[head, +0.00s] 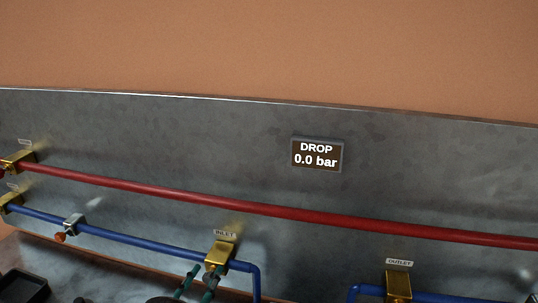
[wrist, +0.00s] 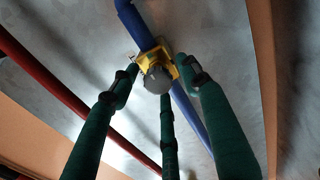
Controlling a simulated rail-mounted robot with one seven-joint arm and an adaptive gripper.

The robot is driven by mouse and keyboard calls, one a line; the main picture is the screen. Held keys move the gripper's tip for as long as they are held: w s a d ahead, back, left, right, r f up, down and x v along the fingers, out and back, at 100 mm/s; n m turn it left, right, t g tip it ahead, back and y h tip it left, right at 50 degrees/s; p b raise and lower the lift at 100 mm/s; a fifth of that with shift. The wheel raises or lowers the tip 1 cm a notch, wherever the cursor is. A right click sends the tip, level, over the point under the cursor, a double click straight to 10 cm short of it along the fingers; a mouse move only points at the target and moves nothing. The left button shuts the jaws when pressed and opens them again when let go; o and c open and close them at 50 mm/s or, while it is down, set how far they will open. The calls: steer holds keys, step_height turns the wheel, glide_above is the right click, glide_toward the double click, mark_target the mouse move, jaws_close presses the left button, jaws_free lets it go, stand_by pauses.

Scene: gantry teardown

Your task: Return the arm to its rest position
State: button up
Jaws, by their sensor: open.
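My gripper (wrist: 160,82) shows in the wrist view as three dark green fingers, spread open. Their tips are around a grey round knob (wrist: 157,80) on a yellow brass block (wrist: 180,70) on a blue pipe. I cannot tell whether any finger touches the knob. In the head view, green fingers of my gripper (head: 200,280) show at the bottom edge, just below the brass valve block labelled INLET (head: 220,252). The rest of my arm is mostly out of that view.
A grey metal panel (head: 180,130) carries a red pipe (head: 270,209) and a blue pipe (head: 140,242). The brass OUTLET block (head: 398,285) is at lower right. A display (head: 317,154) reads DROP 0.0 bar. A small orange-tipped valve (head: 70,227) and a dark tray (head: 24,287) are at left.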

steer(key=m, duration=0.6)
steer(key=shift+w+d+m, duration=0.1)
steer(key=shift+d+m, duration=0.05)
steer(key=shift+m, duration=0.25)
steer(key=m+p, duration=0.1)
steer(key=m, duration=0.5)
steer(key=shift+r, duration=0.15)
